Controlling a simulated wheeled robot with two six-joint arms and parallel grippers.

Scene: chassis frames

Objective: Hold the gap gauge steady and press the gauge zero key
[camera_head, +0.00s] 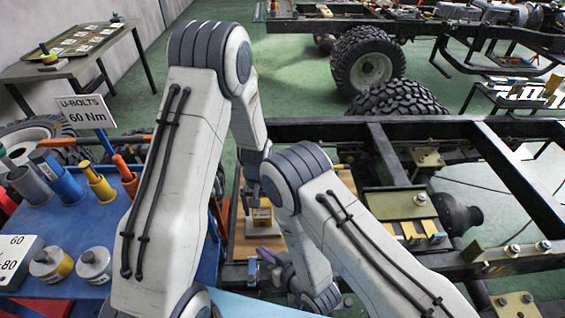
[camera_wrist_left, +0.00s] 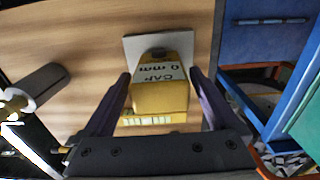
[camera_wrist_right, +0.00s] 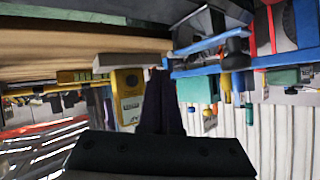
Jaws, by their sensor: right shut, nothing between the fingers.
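The gap gauge (camera_head: 262,217) is a yellow block on a pale plate on the wooden board. In the left wrist view the gauge (camera_wrist_left: 160,97) has a label reading "GAP 0 mm". My left gripper (camera_head: 252,192) comes down over it.
A blue bench (camera_head: 60,222) with sockets and cylinders stands at the left, with a "U-BOLTS 60 Nm" sign (camera_head: 88,112). The black chassis frame (camera_head: 380,128) fills the right side. A dark rod (camera_wrist_left: 38,88) shows left of the gauge.

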